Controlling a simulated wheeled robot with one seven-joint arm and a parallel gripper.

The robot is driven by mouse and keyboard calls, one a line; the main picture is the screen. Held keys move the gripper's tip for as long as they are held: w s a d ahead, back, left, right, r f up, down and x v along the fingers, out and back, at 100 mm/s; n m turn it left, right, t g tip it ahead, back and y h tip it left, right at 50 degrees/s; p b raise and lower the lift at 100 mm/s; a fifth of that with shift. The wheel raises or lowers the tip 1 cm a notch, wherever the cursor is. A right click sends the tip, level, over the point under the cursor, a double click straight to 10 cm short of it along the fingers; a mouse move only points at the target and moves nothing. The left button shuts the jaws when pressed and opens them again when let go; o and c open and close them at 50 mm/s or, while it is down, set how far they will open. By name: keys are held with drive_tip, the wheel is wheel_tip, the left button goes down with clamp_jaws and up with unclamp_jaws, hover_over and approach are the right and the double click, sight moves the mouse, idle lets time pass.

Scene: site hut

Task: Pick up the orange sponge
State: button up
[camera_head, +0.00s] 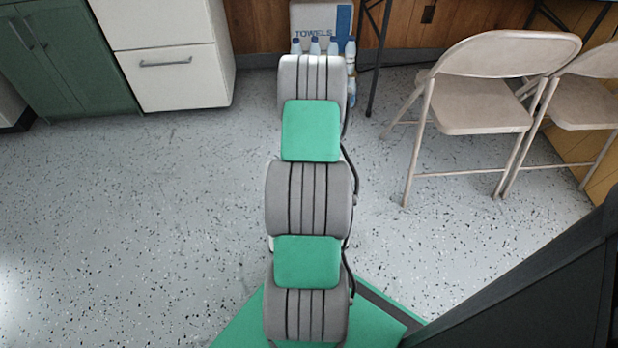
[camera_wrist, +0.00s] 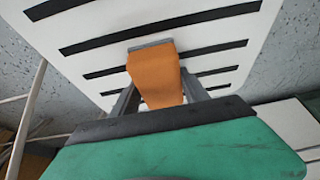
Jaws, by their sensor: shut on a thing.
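The orange sponge (camera_wrist: 156,78) shows in the wrist view, with a grey layer along its far edge. My gripper (camera_wrist: 160,92) is shut on it, with one dark finger on each side. Beyond the sponge is a white panel (camera_wrist: 105,30) with black stripes or slots; I cannot tell whether the sponge touches it. In the head view my arm fills the middle, and neither my gripper nor the sponge is visible.
In the head view, folding chairs (camera_head: 480,90) stand at the right and a white drawer cabinet (camera_head: 168,75) at the left. A towels box (camera_head: 318,18) and several blue-capped bottles (camera_head: 350,60) are beyond my arm. Speckled floor (camera_head: 150,200) lies open at the left.

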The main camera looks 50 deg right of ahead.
drive_tip(key=c, duration=0.8)
